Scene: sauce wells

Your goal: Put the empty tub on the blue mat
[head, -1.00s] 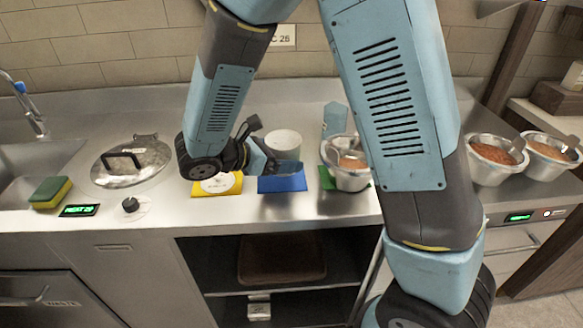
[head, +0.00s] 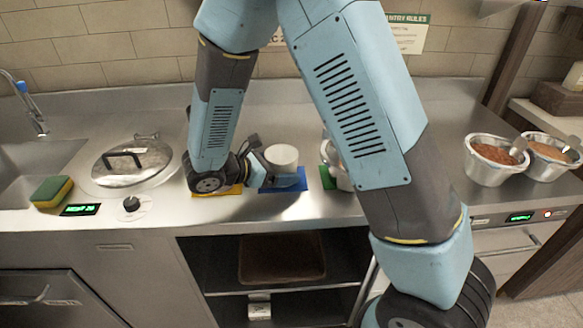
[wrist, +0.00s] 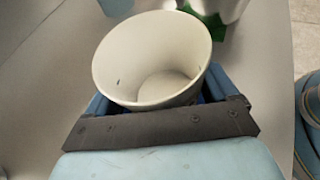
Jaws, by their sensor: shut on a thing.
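The empty tub (head: 283,156) is white and round, and looks upright in the head view. It also shows in the wrist view (wrist: 150,45), open-topped with a bare inside. My gripper (head: 270,172) is shut on the tub, reaching it from the left, with a finger along its near side. The blue mat (head: 292,187) lies under and in front of the tub, partly covered by the tub and gripper. I cannot tell whether the tub's base touches the mat.
A yellow mat (head: 228,190) is left of the blue one, under my wrist. A green mat (head: 327,178) is to the right, beside a steel tub mostly behind my arm. Two food-filled steel tubs (head: 492,172) stand far right. A lidded well (head: 130,165) and sponge (head: 52,191) are left.

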